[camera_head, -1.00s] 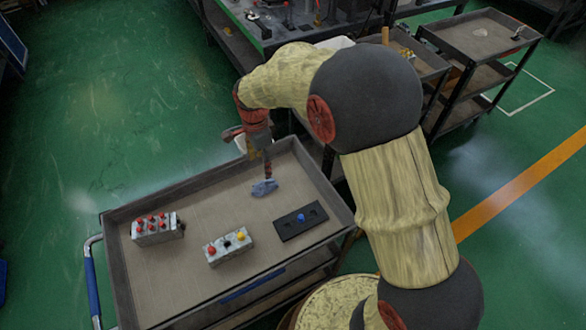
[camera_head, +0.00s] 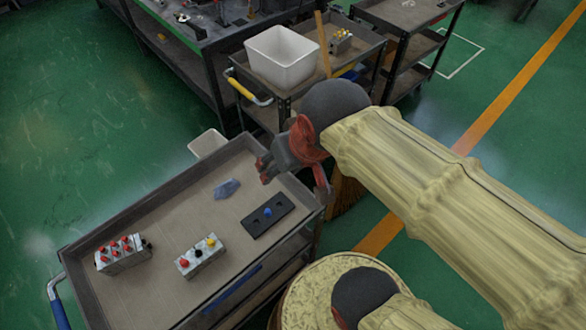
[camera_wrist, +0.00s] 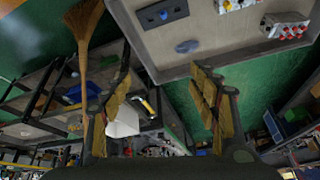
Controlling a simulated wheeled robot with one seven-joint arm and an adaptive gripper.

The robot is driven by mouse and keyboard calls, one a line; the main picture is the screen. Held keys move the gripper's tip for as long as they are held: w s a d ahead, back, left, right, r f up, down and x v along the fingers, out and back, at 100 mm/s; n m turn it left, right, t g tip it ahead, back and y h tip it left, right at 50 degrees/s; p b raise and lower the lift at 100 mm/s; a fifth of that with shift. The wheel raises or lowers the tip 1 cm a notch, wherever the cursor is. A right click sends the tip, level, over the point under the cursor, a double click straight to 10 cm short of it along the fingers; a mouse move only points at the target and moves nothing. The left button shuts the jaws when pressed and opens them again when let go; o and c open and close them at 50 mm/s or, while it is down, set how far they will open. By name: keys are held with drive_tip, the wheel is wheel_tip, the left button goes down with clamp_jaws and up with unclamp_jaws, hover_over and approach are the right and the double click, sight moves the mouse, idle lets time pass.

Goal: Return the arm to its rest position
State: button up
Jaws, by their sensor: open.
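My arm (camera_head: 420,190), in pale yellow covers, is drawn in on the right of the head view. My gripper (camera_head: 270,165) is over the right end of the grey cart (camera_head: 135,215), apart from the objects. The wrist view shows my gripper (camera_wrist: 163,92) with its two yellow fingers wide apart and nothing between them. On the cart lie a blue-grey piece (camera_head: 227,188), a black plate (camera_head: 268,216) with a blue knob, a valve block (camera_head: 201,257) with red, black and yellow knobs, and a valve block (camera_head: 123,254) with several red knobs.
A second cart (camera_head: 325,80) behind carries a white bin (camera_head: 283,55) and a small block (camera_head: 341,40). A broom (camera_head: 350,198) stands near my arm, between it and the front cart. Green floor (camera_head: 90,120) is open on the left.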

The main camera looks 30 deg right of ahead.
drive_tip(key=shift+s+d+f+n, duration=0.1)
drive_tip(key=shift+s+d+n, duration=0.1)
drive_tip(key=shift+s+n, duration=0.65)
drive_tip(key=shift+s+m, duration=0.2)
drive_tip(key=shift+m, duration=0.05)
idle(0.5)
